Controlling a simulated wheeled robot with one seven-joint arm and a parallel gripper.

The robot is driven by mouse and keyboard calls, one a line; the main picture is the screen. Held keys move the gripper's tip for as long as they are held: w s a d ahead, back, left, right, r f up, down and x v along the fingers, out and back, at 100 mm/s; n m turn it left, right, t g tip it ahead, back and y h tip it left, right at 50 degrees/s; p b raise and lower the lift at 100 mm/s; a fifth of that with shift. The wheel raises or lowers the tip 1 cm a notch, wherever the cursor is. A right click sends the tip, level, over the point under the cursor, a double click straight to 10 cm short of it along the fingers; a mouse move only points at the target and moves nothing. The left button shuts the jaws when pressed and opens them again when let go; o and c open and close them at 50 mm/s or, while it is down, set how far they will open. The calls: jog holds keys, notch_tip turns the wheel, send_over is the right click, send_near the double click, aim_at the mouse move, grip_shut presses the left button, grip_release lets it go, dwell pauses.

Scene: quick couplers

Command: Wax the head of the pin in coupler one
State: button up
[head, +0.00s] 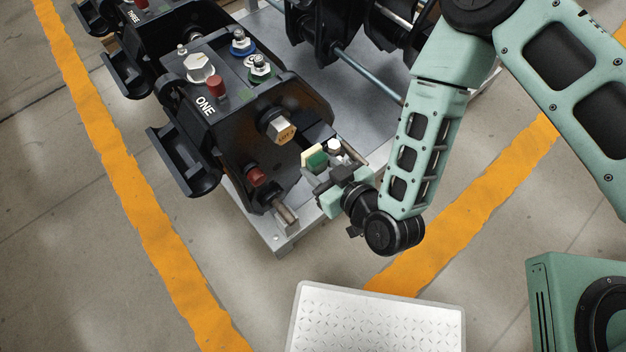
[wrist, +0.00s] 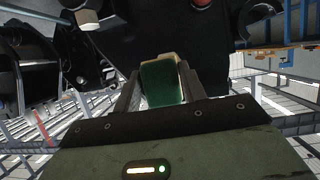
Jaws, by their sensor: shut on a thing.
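Coupler one is the black housing (head: 228,98) marked "ONE" at upper centre in the head view. A hex-headed brass-coloured piece (head: 283,130) sticks out of its front face; I cannot tell whether it is the pin of the task. My gripper (head: 316,168) is at the coupler's lower right front. It is shut on a green block with a cream end (head: 317,158), perhaps the wax. In the wrist view the green block (wrist: 162,84) sits between my fingers, its cream end toward the dark coupler. The block looks apart from the brass head. A pin head is not clearly seen in the wrist view.
A red knob (head: 256,174) and a metal stub (head: 287,215) are low on the coupler's front. Caps and a white hex knob (head: 199,67) stand on its top. Black spools (head: 330,30) are behind. A silver tread plate (head: 376,322) lies in front. Open floor is at left.

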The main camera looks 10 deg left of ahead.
jog(key=w+a, duration=0.2)
jog(key=a, duration=0.4)
jog(key=shift+f+b, duration=0.4)
jog(key=shift+f, duration=0.05)
jog(key=shift+w+a, duration=0.6)
jog(key=shift+a, duration=0.1)
dwell(0.8)
jog(key=shift+a+r+n+y, duration=0.1)
jog(key=shift+n+y, duration=0.2)
dwell(1.3)
